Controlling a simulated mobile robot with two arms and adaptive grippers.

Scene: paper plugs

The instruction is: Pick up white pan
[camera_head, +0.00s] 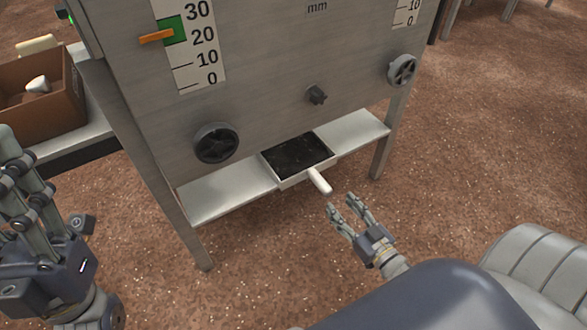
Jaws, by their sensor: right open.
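The white pan (292,182) sits on the low metal shelf under the grey machine. Its inside is dark, and its white handle (320,181) sticks out over the shelf's front edge toward me. My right gripper (341,211) is open and empty, just in front of and a little to the right of the handle's end, apart from it in the picture. My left gripper (15,165) is at the far left edge, away from the pan. Its fingers point up and are partly cut off, so I cannot tell whether it is open or shut.
The grey machine (290,60) has two dark round knobs (216,143) and scales on its front. The shelf (228,190) is bare on both sides of the pan. A brown box (40,115) with a white object in it stands at left. The floor in front is clear.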

